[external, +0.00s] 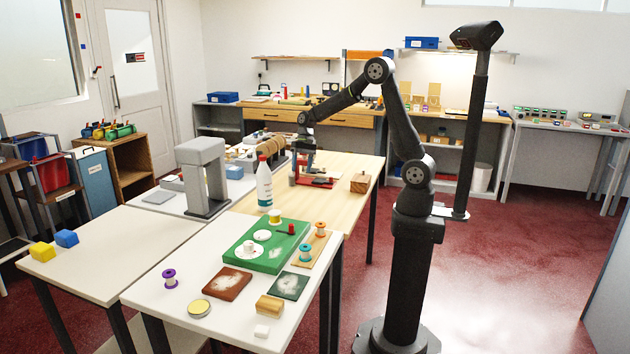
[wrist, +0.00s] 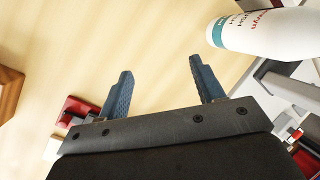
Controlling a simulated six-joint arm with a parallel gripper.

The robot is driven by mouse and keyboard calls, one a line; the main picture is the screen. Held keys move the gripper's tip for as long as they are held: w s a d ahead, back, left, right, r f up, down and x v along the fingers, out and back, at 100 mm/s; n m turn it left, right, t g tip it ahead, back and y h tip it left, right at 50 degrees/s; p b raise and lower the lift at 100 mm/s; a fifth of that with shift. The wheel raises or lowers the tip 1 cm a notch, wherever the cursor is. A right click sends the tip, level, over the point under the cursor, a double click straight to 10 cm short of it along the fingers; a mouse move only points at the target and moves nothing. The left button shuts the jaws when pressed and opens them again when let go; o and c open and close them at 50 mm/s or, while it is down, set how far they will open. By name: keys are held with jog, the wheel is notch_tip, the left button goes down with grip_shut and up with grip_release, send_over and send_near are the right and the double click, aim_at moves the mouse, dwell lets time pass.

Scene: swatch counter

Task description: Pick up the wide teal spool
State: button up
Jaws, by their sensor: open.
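A teal spool (external: 305,252) stands upright on a thin wooden board (external: 317,245) at the right of the near white table in the external view. I cannot judge its width well at this size. My gripper (external: 303,165) hangs over the light wooden table behind it, well away from the spool. In the wrist view, the two blue fingers of my gripper (wrist: 161,66) are apart with only bare wood between them. The spool does not show in the wrist view.
An orange spool (external: 320,229) shares the board. A purple spool (external: 169,278) stands farther left. A white bottle (external: 264,188) stands near my gripper, also at right in the wrist view (wrist: 265,32). A wooden block (external: 360,183) sits right.

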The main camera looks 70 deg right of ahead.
jog(key=a+r+n+g+h, duration=0.15)
jog(key=a+n, duration=0.65)
jog(key=a, duration=0.9)
notch_tip(320, 180, up, 7)
jog(key=n+t+h, duration=0.2)
jog(key=n+h, duration=0.1)
jog(key=n, duration=1.6)
send_over(305, 247)
jog(key=shift+g, duration=0.25)
notch_tip(305, 247, down, 17)
jog(key=shift+r, duration=0.15)
jog(key=c, duration=1)
